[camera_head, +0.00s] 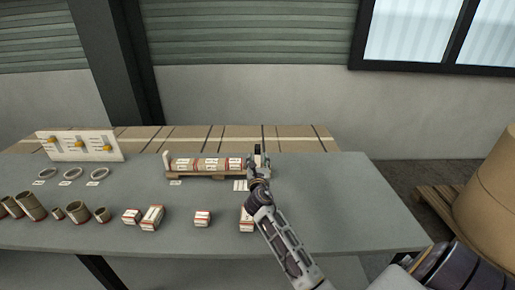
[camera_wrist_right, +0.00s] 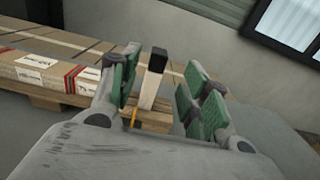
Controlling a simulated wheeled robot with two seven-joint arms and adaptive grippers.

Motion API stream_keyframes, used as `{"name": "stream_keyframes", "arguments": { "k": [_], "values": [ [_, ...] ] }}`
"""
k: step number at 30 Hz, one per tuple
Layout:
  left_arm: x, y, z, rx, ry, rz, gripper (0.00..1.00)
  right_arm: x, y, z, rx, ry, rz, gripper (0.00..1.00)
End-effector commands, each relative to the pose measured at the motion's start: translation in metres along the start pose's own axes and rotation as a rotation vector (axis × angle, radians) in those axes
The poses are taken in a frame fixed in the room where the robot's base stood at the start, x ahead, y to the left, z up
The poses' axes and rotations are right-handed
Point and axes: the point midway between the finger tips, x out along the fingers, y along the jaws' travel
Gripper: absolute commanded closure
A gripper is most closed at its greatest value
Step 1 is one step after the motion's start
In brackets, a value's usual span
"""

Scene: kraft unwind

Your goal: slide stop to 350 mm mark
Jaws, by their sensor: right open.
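The stop (camera_wrist_right: 151,88), a pale upright post with a black top, stands between the spread green-padded fingers of my right gripper (camera_wrist_right: 155,95) in the right wrist view. I see room between it and the fingers; contact is not clear. A thin orange strip (camera_wrist_right: 134,118) shows low beside it. In the head view my right gripper (camera_head: 258,155) is at the right end of the wooden rack (camera_head: 205,175) and mostly hides the stop. Scale marks are too small to read. My left gripper is not in view.
Labelled cartons (camera_head: 205,163) lie in a row on the rack, left of the stop, with a pale end post (camera_head: 166,160) at the far left. Small boxes (camera_head: 152,217), tubes (camera_head: 32,206) and rings (camera_head: 70,174) sit on the grey table (camera_head: 340,215). Its right side is clear.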

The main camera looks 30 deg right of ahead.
Motion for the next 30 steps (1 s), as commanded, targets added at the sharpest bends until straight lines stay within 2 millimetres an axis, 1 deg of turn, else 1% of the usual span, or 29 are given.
{"name": "stream_keyframes", "arguments": {
  "k": [1, 12, 30],
  "values": [
    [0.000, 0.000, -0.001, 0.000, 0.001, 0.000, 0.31, 0.006, 0.000, 0.000, 0.000, 0.000, 0.000, 0.54],
    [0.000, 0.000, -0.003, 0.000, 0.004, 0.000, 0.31, 0.041, 0.000, 0.000, 0.001, -0.001, 0.000, 0.54],
    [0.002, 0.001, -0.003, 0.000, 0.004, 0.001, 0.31, 0.093, 0.000, 0.000, 0.000, 0.000, 0.000, 0.54]
  ]
}}
